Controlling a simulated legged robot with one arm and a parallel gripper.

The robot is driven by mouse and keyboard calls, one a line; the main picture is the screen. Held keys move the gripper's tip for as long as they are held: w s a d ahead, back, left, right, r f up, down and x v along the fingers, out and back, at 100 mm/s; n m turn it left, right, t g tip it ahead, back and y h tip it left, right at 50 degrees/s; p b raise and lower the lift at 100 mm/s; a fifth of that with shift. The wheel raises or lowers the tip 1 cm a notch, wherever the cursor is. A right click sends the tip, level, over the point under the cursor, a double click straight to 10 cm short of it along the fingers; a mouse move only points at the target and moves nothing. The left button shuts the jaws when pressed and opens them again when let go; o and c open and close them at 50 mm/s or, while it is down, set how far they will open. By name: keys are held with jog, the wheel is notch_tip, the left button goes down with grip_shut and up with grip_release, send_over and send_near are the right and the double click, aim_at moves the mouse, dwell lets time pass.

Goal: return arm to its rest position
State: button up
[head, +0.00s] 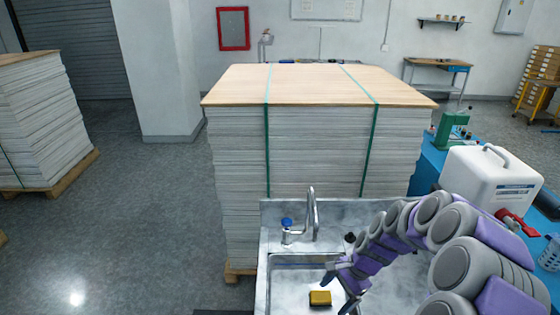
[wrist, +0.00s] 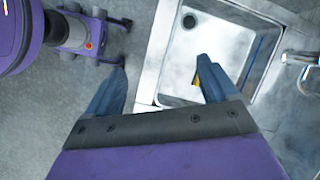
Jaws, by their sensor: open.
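My arm reaches in from the right in the head view, purple and grey and bent over the sink. My gripper (head: 336,296) is low over the sink basin (head: 285,262), beside a yellow sponge (head: 320,298) that lies in the basin. In the wrist view my gripper (wrist: 161,63) has its two blue-grey fingers wide apart with nothing between them. One finger is over the basin (wrist: 235,50) and the other over the floor side. A sliver of yellow (wrist: 196,76) shows by the right finger, which hides the rest.
A tap (head: 311,215) stands behind the basin. A tall strapped stack of sheets (head: 320,150) rises behind the sink. A white box with a handle (head: 490,180) and a green tool (head: 452,130) stand on the blue bench at right. Open floor (head: 120,240) lies left.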

jog(key=s+a+r+n+h+b, duration=0.1)
jog(key=s+a+r+n+b, duration=0.1)
jog(key=s+r+n, duration=0.3)
jog(key=s+a+r+n+h+b, duration=0.1)
jog(key=s+a+r+n, duration=0.2)
jog(key=s, duration=0.5)
jog(key=s+d+n+h+b, duration=0.1)
jog(key=s+n+b, duration=0.1)
jog(key=s, duration=0.7)
jog(key=s+d+r+n+g+h+b, duration=0.1)
jog(key=s+d+n+b, duration=0.1)
jog(key=s, duration=0.7)
jog(key=shift+s+d+r+n+h, duration=0.2)
jog(key=shift+s+r+n+h, duration=0.1)
jog(key=shift+s+n, duration=0.1)
jog(key=shift+f, duration=0.1)
